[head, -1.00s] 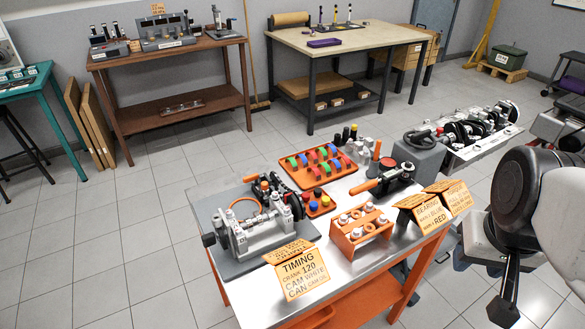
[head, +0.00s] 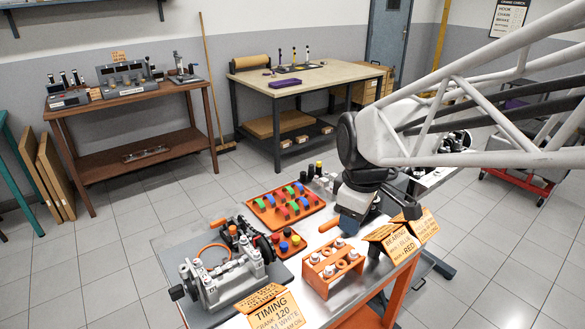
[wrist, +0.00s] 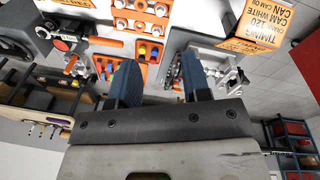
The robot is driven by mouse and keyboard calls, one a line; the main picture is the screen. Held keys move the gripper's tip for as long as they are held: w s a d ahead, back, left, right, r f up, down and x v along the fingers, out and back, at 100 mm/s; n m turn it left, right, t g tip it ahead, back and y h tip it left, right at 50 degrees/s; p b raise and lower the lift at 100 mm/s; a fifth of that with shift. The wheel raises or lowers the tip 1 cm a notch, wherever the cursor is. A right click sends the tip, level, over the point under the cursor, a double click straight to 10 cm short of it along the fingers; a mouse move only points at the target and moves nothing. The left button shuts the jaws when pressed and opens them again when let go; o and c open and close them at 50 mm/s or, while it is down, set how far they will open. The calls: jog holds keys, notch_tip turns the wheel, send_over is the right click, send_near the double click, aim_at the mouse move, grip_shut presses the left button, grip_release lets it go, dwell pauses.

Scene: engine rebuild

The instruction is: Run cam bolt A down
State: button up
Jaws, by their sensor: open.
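The grey engine fixture (head: 225,280) sits on a grey plate at the left of the steel bench; it also shows in the wrist view (wrist: 217,72). An orange rack (head: 318,278) holding several silver bolt-like parts stands to its right; it shows at the top of the wrist view (wrist: 127,32). I cannot tell which part is cam bolt A. An orange-handled tool (head: 328,225) is partly hidden behind my arm. My gripper (wrist: 162,80) is open, with nothing between its blue-grey fingers. In the head view it hangs over the bench's right part, fingertips unclear.
An orange tray (head: 262,222) of coloured caps lies behind the rack, and a smaller tray (head: 276,248) sits beside the fixture. Orange sign cards (head: 268,312) stand at the bench's front edge, close to fixture and rack. Black and grey cylinders (head: 318,170) stand at the back.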

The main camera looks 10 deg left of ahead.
jog(key=w+a+f+n, duration=0.2)
jog(key=w+a+n, duration=0.15)
jog(key=a, duration=0.35)
jog(key=w+a+f+n, duration=0.2)
jog(key=w+a+n, duration=0.1)
jog(key=a+n, duration=0.25)
jog(key=n+g, duration=0.1)
jog(key=n, duration=0.6)
send_over(243, 237)
notch_tip(243, 237, down, 6)
jog(key=shift+s+f, duration=0.1)
jog(key=shift+f, duration=0.15)
jog(key=shift+f, duration=3.75)
jog(key=shift+c, duration=0.2)
grip_shut()
jog(key=shift+m, duration=0.5)
